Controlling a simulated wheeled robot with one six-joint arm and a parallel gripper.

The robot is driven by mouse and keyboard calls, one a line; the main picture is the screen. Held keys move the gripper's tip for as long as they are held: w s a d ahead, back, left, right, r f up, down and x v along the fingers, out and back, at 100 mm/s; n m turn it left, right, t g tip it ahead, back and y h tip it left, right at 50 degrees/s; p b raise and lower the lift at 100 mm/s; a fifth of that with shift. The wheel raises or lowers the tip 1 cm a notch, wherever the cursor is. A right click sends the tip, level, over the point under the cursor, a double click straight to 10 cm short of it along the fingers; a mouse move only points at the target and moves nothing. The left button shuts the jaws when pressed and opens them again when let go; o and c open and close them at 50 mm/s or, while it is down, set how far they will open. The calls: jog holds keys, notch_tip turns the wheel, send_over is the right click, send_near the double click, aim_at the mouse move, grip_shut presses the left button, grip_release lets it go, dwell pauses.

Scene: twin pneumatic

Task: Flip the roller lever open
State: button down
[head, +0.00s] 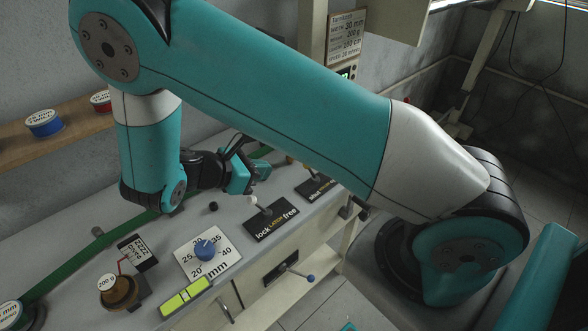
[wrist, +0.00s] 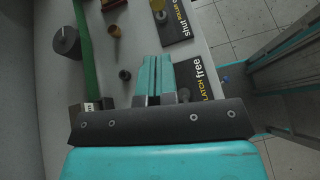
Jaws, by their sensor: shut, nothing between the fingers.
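The roller lever's dark plate (head: 316,188), with a white "shut" on it, lies on the bench beyond the latch plate in the head view. Its stick is partly hidden by my arm.
The latch lever (head: 253,201) stands on its "lock LATCH free" plate (head: 271,223), close to my gripper. A green strip (wrist: 84,55) runs along the left.

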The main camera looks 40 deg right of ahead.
jog(key=shift+d, duration=0.1)
jog(key=p+x, duration=0.2)
jog(key=x, duration=0.6)
jog(key=shift+d+f+p, duration=0.1)
jog(key=shift+d+p, duration=0.2)
jog(key=shift+p, duration=0.1)
jog(key=shift+d+f, duration=0.45)
jog(key=shift+d, duration=0.05)
jog(key=shift+r, duration=0.15)
